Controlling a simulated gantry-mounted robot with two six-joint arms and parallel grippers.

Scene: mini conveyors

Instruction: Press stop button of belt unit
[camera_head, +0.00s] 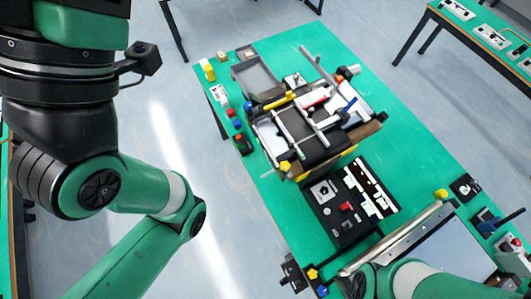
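The belt unit (318,148) with a dark belt stands in the middle of the green table. A black control box (326,222) with a red button (346,206) sits in front of it. Another small panel (241,145) with red and blue buttons lies at the table's left edge. I cannot tell which button is the stop button. My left arm comes in from the left and leaves at the bottom edge; its gripper is out of view. A green link of my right arm shows at the bottom, and no gripper fingers can be made out there.
A second conveyor with a metal side rail (405,232) lies at the lower right. A grey tray (258,80) sits at the back left of the table. Bare green table (430,145) shows on the right. Another table (480,50) stands at the upper right.

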